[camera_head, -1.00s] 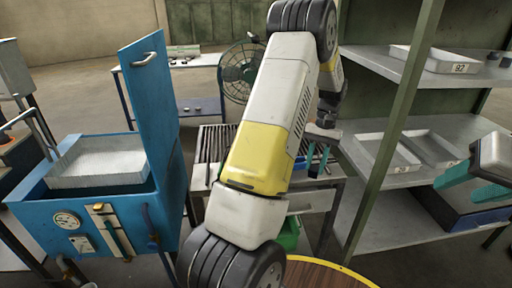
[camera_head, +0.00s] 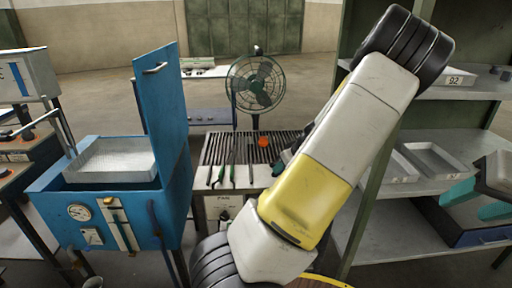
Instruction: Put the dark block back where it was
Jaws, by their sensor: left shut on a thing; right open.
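My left arm crosses the middle of the view. My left gripper (camera_head: 282,164) shows as a small dark teal patch at the arm's left edge, near the right side of the grate. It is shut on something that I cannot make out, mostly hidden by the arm. Two small dark blocks (camera_head: 498,72) lie on the upper shelf at the right. An orange-red round piece (camera_head: 263,142) lies on the grate (camera_head: 228,148). My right gripper (camera_head: 486,198) is open at the right edge, in front of the lower shelf, with nothing seen between its teal fingers.
A blue furnace box (camera_head: 125,212) with its lid upright holds a metal tray (camera_head: 110,160) on top. Tongs with green handles (camera_head: 220,173) lie on the grate. A fan (camera_head: 255,82) stands behind. Shelves at right hold a tray (camera_head: 432,158) and a tray marked 92 (camera_head: 455,77).

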